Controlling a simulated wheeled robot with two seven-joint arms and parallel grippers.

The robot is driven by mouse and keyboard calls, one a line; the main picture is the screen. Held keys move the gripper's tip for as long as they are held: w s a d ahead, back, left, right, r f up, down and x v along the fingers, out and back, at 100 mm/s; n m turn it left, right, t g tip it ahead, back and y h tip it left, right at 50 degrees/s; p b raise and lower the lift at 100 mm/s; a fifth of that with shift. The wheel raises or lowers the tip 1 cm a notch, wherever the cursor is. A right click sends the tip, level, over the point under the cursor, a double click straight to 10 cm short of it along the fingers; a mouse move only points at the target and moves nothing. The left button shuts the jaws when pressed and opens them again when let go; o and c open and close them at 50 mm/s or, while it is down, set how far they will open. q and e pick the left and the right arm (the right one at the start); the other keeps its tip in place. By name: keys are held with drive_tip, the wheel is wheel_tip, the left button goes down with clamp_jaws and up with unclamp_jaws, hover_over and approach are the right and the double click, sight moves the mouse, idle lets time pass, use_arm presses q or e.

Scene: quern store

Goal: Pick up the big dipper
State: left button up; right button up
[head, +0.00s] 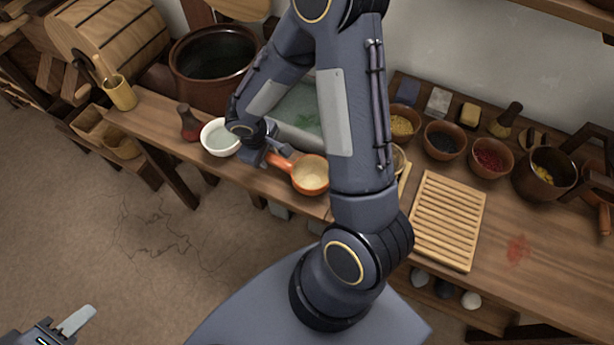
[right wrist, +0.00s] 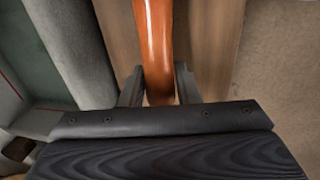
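The big dipper (head: 311,176), an orange bowl with a pale inside and an orange handle, rests on the wooden bench. My right gripper (head: 274,158) is at its handle, left of the bowl. In the right wrist view the orange handle (right wrist: 158,45) runs between the two fingers (right wrist: 159,88), which sit close against both sides. The dipper's bowl is outside that view. My left gripper (head: 72,322) is at the bottom left corner over the floor, far from the dipper. Only one pale finger shows clearly, so its opening cannot be judged.
A white bowl (head: 220,138) and a dark red bottle (head: 188,122) stand just left of my right gripper. A grey-green basin (head: 303,103) lies behind it. A slatted wooden board (head: 448,220) and several small bowls are to the right. A large brown pot (head: 213,60) stands behind.

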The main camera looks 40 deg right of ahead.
clamp_jaws()
drive_tip(key=shift+r, duration=0.1)
